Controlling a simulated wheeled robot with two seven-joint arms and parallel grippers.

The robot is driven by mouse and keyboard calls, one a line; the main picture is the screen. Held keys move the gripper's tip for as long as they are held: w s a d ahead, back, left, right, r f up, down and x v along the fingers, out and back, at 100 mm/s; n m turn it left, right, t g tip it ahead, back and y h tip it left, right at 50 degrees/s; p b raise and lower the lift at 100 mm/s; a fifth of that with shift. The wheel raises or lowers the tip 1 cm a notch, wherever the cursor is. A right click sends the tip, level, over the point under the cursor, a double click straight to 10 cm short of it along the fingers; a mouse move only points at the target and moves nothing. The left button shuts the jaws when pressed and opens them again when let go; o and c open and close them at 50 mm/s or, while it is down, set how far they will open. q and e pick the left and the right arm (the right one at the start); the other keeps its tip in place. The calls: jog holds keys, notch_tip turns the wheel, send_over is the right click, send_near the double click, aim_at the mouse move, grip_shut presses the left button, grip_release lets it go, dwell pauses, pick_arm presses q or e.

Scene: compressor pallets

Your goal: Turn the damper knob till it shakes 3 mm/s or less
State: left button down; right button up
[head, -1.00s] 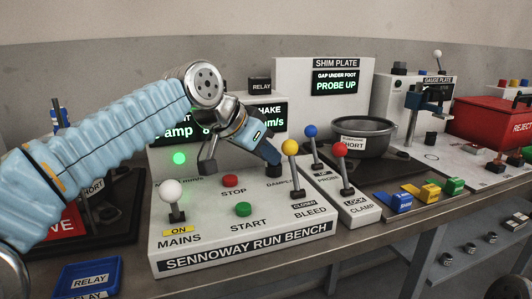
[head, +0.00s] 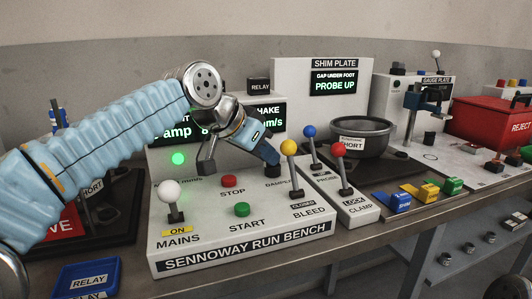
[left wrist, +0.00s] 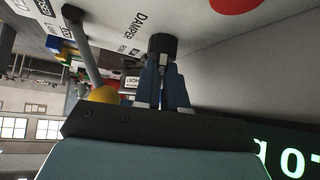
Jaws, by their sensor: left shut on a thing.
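The black damper knob (head: 272,170) stands on the right of the run bench top (head: 200,232), behind the yellow bleed lever (head: 289,148). My left gripper (head: 269,158) reaches down to it from the upper left. In the left wrist view, the dark knob (left wrist: 161,44) sits between the two blue fingertips (left wrist: 162,63), beside the DAMPER label. The fingers are shut on it. The green-lit shake display (head: 270,118) is partly behind my arm; "m/s" shows, but the shake figure is hidden. My right gripper is out of view.
The white mains lever (head: 168,192), red stop button (head: 233,181) and green start button (head: 242,209) are close to my arm. Blue (head: 310,132) and red (head: 338,151) levers stand right of the knob. A grey bowl (head: 363,138) stands beyond them.

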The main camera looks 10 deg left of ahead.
pick_arm(q)
jog(key=shift+a+f, duration=0.1)
jog(key=shift+a, duration=0.15)
jog(key=c, duration=1.2)
grip_release()
jog(key=shift+o, duration=0.5)
jog(key=shift+d, duration=0.1)
jog(key=p+v, duration=0.1)
jog(key=v, duration=1.2)
jog(key=shift+s+r+p, duration=0.2)
jog(key=shift+r+p, duration=0.05)
jog(key=shift+p, duration=0.15)
